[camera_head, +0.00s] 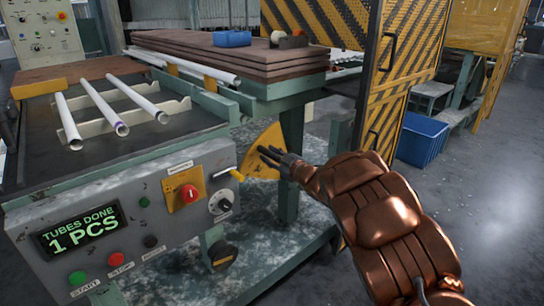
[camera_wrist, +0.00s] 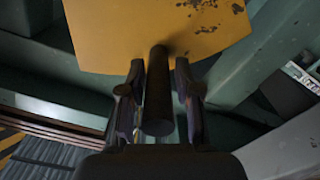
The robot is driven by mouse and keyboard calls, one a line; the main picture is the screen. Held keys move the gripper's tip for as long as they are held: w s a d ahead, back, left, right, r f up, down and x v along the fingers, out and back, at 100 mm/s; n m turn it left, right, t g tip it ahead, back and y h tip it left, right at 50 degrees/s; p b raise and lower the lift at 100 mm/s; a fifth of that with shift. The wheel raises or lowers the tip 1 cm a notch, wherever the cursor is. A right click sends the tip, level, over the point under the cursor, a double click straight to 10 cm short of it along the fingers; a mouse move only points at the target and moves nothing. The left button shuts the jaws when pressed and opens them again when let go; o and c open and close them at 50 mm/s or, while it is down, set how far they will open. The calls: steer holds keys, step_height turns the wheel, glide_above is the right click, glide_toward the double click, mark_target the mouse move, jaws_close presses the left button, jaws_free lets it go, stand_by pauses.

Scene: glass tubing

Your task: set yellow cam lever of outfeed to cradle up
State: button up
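The yellow cam lever shows as a yellow plate (camera_head: 265,146) beside the control box, below the outfeed bench. In the wrist view the plate (camera_wrist: 150,28) fills the top, with a dark round handle (camera_wrist: 158,95) standing out from it. My gripper (camera_head: 268,155) is at the plate, reached in from the right. In the wrist view its fingers (camera_wrist: 159,85) stand on either side of the handle, with narrow gaps that look clear. The handle is hidden in the head view.
Glass tubes (camera_head: 103,108) lie on the rack at left. A striped yellow guard (camera_head: 395,75) stands close to my arm. A blue crate (camera_head: 422,139) is on the floor.

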steer(key=shift+o, duration=1.2)
steer(key=shift+d, duration=0.1)
steer(key=v, duration=1.2)
steer(key=shift+r, duration=0.1)
